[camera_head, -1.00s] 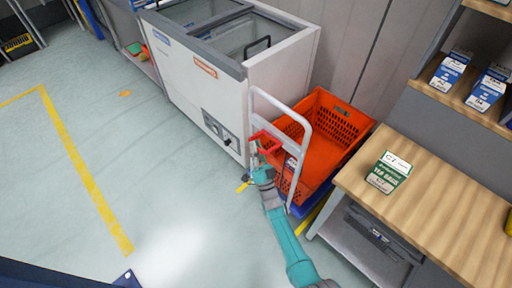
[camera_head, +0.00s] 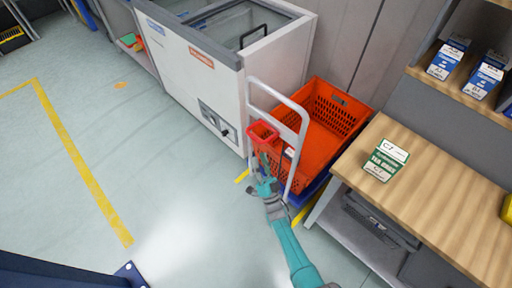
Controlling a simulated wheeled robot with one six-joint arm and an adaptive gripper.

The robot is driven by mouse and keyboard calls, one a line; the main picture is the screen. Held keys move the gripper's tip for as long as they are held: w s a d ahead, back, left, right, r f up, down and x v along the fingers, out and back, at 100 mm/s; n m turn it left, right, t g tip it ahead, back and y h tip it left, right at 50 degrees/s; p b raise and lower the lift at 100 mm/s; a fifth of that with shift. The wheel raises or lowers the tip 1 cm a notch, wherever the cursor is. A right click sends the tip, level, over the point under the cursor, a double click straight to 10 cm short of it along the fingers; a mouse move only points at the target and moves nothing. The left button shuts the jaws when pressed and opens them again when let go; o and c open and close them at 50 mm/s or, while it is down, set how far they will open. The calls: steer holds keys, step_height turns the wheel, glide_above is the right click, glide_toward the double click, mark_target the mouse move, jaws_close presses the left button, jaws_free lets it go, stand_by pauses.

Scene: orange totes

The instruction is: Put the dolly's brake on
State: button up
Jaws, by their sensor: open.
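The dolly has a blue base (camera_head: 309,190) and a tall white push handle (camera_head: 303,140), with an orange tote (camera_head: 335,100) on it. It stands between the white freezer and the wooden workbench. My teal arm reaches up from the bottom to the handle's near side. My gripper (camera_head: 263,140) is open at the handle's left upright. A red loop-shaped part shows at the arm's end; I cannot tell whether it is my fingers or part of the dolly. No brake pedal can be made out; the dolly's lower near side is partly hidden by my arm.
A white chest freezer (camera_head: 217,85) stands close on the left of the dolly. A wooden workbench (camera_head: 425,190) with a green-and-white box (camera_head: 386,160) stands close on the right. Floor with a yellow line (camera_head: 80,160) is clear at left.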

steer(key=shift+v, duration=1.65)
steer(key=s+d+f+n+g+h, duration=0.1)
steer(key=s+d+g+h, duration=0.3)
steer(key=s, duration=0.9)
steer(key=s+d+n+h, duration=0.15)
steer(key=s+d, duration=0.45)
steer(key=s, duration=0.7)
steer(key=s+d+r+g+h, duration=0.1)
steer(key=s+r+g, duration=0.2)
steer(key=s+r, duration=0.6)
steer(key=s+d+r+n+g+h, duration=0.1)
steer(key=s+d+r+g, duration=0.1)
steer(key=s+r, duration=0.6)
step_height(320, 180, up, 3)
steer(key=shift+s+f+g, duration=0.2)
steer(key=shift+s+g, duration=0.2)
steer(key=shift+h, duration=0.25)
